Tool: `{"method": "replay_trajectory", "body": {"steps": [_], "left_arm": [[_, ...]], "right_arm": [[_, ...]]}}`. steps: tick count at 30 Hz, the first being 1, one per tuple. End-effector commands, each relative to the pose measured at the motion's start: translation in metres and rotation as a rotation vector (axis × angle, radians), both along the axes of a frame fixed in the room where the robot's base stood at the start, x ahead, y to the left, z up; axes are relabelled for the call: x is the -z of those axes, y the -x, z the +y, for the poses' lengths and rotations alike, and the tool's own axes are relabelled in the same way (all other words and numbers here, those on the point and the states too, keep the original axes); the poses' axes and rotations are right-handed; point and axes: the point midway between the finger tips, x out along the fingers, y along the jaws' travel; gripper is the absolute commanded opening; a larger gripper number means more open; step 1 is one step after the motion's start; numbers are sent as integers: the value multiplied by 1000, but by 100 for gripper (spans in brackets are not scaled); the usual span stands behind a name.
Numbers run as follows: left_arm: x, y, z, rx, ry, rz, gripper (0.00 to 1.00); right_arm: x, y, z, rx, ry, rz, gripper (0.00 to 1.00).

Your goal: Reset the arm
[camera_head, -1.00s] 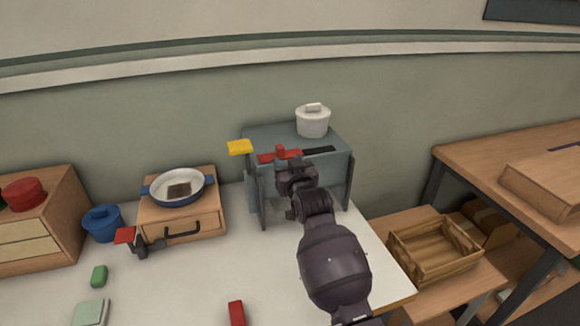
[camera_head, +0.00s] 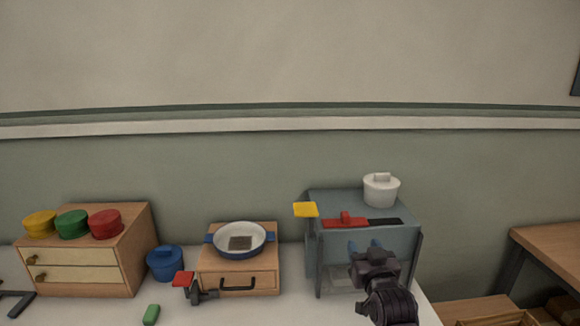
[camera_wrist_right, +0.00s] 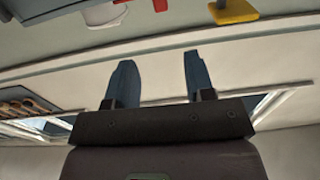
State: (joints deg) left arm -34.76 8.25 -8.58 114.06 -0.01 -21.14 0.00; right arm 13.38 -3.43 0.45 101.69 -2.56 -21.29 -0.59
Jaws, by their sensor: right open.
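My right gripper (camera_head: 364,246) is in front of the grey-blue box (camera_head: 372,285). Its two blue fingers are apart and nothing shows between them. In the right wrist view the open fingers (camera_wrist_right: 160,75) are also empty, with pale wall behind. The box carries a red slider-like piece (camera_head: 345,221) and a white lidded pot (camera_head: 381,189). A yellow plate (camera_head: 305,209) sticks out at its upper left. My left gripper is not in view.
A pan (camera_head: 237,239) sits on a small wooden drawer unit (camera_head: 225,282). A blue pot (camera_head: 165,263) and a wooden cabinet (camera_head: 135,250) stand left. A green block (camera_head: 151,314) lies on the white table. A wooden table (camera_head: 550,245) stands right.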

Motion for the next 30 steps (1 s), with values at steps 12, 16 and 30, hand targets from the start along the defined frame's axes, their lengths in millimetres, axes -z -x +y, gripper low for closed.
{"method": "replay_trajectory", "body": {"steps": [12,16,30], "left_arm": [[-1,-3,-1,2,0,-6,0],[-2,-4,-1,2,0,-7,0],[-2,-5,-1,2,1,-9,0]], "right_arm": [[124,130,-45,12,61,215,49],[162,180,-56,14,78,303,49],[253,328,-85,38,114,584,49]]}}
